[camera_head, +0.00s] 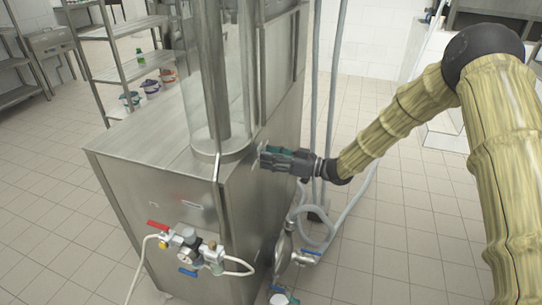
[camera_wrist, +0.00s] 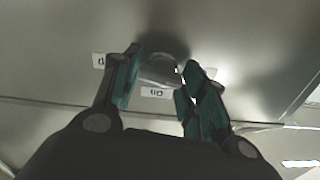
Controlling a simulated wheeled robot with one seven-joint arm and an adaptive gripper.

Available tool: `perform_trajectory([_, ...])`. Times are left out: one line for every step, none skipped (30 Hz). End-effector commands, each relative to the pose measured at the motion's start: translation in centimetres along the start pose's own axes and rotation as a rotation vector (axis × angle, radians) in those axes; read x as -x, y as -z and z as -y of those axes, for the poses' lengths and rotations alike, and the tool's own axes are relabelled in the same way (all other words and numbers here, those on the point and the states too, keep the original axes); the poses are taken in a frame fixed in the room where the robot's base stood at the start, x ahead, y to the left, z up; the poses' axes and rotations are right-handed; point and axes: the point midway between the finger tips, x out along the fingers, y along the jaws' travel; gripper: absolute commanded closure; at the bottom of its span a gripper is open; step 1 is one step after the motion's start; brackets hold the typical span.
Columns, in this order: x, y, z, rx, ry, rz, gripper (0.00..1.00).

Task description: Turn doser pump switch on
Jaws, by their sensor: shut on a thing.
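The doser pump switch (camera_wrist: 160,69) shows in the wrist view as a small rounded metal knob on a steel panel, partly hidden by the fingers. My gripper (camera_wrist: 158,84) has its two teal fingers on either side of it, shut on it. Small white labels (camera_wrist: 157,93) with dark lettering sit beside the knob; the lettering appears upside down. In the head view my gripper (camera_head: 262,158) reaches in from the right to the upper side face of the steel machine (camera_head: 130,157). The switch itself cannot be made out there.
A clear cylinder (camera_head: 235,100) stands on the machine. Valves with a red handle (camera_head: 157,226) and a gauge are on its front. Hoses (camera_head: 318,225) and a pump fitting (camera_head: 284,255) lie below my gripper. A shelf rack (camera_head: 130,30) stands behind. Tiled floor at right is free.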

Motion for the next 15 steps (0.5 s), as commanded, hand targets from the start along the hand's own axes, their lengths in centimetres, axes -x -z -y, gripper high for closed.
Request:
perform_trajectory([0.02,0.29,0.01,-0.037,-0.001,0.002,0.81])
perform_trajectory([0.02,0.31,0.01,-0.062,-0.001,0.002,0.81])
perform_trajectory([0.02,0.35,0.01,-0.097,-0.001,0.001,0.81])
perform_trajectory([0.02,0.35,0.02,-0.125,-0.001,0.001,0.81])
perform_trajectory([0.02,0.35,0.03,-0.154,0.000,0.001,0.81])
perform_trajectory([0.03,0.32,0.04,-0.192,0.000,0.002,0.81])
perform_trajectory([0.03,0.29,0.04,-0.221,0.000,0.002,0.81])
perform_trajectory([0.03,0.26,0.04,-0.250,0.000,0.002,0.81])
perform_trajectory([0.03,0.24,0.03,-0.288,-0.001,0.003,0.81])
perform_trajectory([0.03,0.25,0.01,-0.317,-0.001,0.003,0.81])
perform_trajectory([0.03,0.27,0.00,-0.345,-0.001,0.002,0.81])
perform_trajectory([0.03,0.30,-0.02,-0.383,-0.001,0.001,0.81])
perform_trajectory([0.03,0.32,-0.03,-0.411,-0.001,0.001,0.81])
perform_trajectory([0.03,0.32,-0.04,-0.440,-0.001,0.000,0.81])
perform_trajectory([0.03,0.32,-0.05,-0.478,-0.001,0.000,0.81])
